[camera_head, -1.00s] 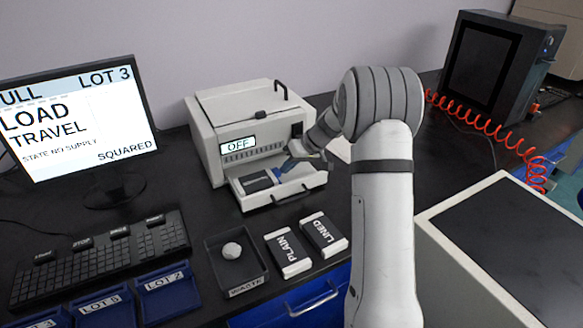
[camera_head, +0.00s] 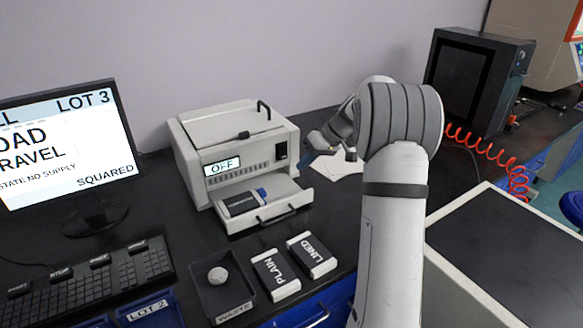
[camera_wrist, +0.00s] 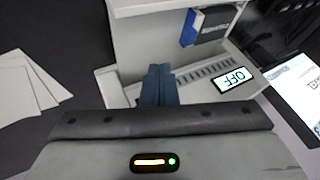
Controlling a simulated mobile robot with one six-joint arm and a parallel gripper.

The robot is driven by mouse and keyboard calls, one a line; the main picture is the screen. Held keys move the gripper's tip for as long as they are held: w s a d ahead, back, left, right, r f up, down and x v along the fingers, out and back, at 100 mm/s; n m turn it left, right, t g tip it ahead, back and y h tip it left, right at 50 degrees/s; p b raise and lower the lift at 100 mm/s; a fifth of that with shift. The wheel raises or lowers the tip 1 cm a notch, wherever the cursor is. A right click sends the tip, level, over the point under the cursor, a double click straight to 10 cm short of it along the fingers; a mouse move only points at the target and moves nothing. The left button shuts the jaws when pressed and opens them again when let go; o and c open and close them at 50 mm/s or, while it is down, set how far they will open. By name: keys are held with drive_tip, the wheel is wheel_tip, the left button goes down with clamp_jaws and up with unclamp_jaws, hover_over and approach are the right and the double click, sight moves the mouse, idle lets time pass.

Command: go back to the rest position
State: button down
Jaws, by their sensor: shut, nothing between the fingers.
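My gripper (camera_wrist: 159,72) shows in the wrist view with its blue fingers together and nothing between them. In the head view my gripper (camera_head: 352,154) is partly hidden by my arm, at the right of the white instrument (camera_head: 225,140), clear of its open drawer (camera_head: 262,220). In the wrist view the instrument's OFF display (camera_wrist: 234,79) lies to the right of the fingers. A dark item with a blue end (camera_head: 243,201) lies in the drawer; it also shows in the wrist view (camera_wrist: 205,25).
A monitor (camera_head: 62,150) and keyboard (camera_head: 85,282) stand at the left. A waste tray (camera_head: 234,312) holding a pale lump, a PLAIN box (camera_head: 276,276) and a LINED box (camera_head: 312,256) lie in front. White sheets (camera_head: 338,165) lie right of the instrument. A red coiled hose (camera_head: 490,150) is at the right.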

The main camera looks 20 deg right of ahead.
drive_tip(key=s+a+r+m+h+p, duration=0.1)
drive_tip(key=s+a+r, duration=0.2)
drive_tip(key=s, duration=0.3)
drive_tip(key=s+a+r+g+h+p, duration=0.1)
drive_tip(key=s+a+r, duration=0.2)
drive_tip(key=s, duration=0.2)
drive_tip(key=s+a+r+m+h+p, duration=0.1)
drive_tip(key=s+a+r+p, duration=0.1)
drive_tip(key=s, duration=0.4)
drive_tip(key=s+a+m+h+p, duration=0.2)
drive_tip(key=s+h, duration=0.1)
drive_tip(key=s, duration=1.4)
drive_tip(key=shift+s+t+h, duration=0.3)
drive_tip(key=shift+s+h, duration=0.05)
drive_tip(key=shift+h, duration=0.05)
